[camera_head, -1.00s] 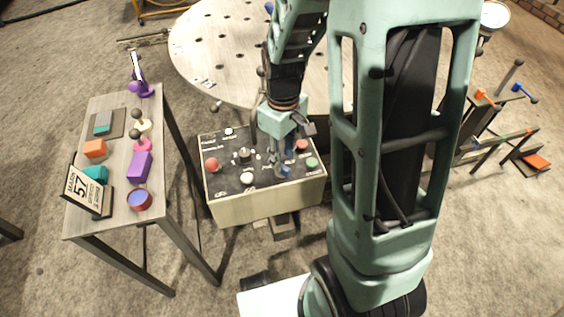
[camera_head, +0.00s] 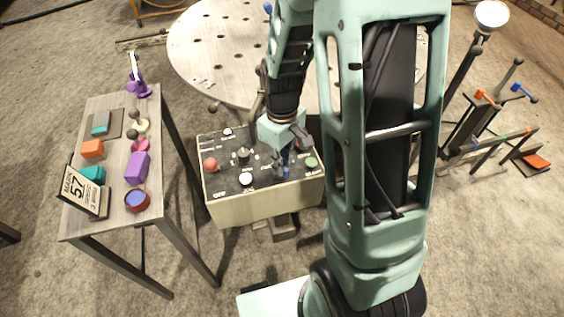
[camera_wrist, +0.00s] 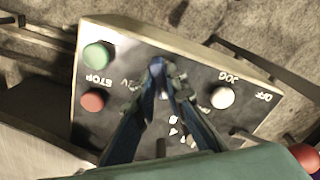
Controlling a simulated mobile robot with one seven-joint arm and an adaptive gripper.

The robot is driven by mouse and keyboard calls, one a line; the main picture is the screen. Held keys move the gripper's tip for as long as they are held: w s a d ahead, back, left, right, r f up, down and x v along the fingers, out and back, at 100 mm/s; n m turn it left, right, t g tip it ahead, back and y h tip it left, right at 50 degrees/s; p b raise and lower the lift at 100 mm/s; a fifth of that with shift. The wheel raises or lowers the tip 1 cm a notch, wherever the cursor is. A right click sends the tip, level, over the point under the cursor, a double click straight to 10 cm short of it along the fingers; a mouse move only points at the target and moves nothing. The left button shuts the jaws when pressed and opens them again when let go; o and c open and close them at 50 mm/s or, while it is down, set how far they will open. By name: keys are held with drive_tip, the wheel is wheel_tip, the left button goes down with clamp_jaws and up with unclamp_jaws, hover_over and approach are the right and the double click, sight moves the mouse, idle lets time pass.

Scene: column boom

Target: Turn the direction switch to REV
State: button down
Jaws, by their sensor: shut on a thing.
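The control box (camera_head: 252,206) has a dark sloped top panel with buttons and switches. My gripper (camera_head: 285,168) is down at the right part of this panel. In the wrist view, my gripper's blue fingers (camera_wrist: 163,72) are close together at the panel, shut on the direction switch. The fingers hide most of the switch, so its pointing angle cannot be told. A partly covered label ending in V shows just left of the fingertips in the wrist view.
Near my fingers are the green button (camera_wrist: 97,55), the red STOP button (camera_wrist: 93,100) and the white JOG button (camera_wrist: 222,97). A table (camera_head: 112,225) with several small objects stands left. A round perforated table (camera_head: 215,45) is behind the box.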

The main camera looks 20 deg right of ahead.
drive_tip(key=shift+m, duration=0.3)
drive_tip(key=m+p, duration=0.1)
drive_tip(key=m, duration=0.1)
drive_tip(key=shift+m, duration=0.4)
drive_tip(key=m+p, duration=0.1)
drive_tip(key=m, duration=0.2)
drive_tip(key=shift+a+r+m, duration=0.1)
drive_tip(key=shift+m, duration=0.3)
drive_tip(key=m+p, duration=0.1)
drive_tip(key=m, duration=0.3)
drive_tip(key=shift+m+p, duration=0.65)
drive_tip(key=shift+m, duration=0.75)
drive_tip(key=c, duration=2)
unclamp_jaws()
drive_tip(key=shift+o, duration=0.2)
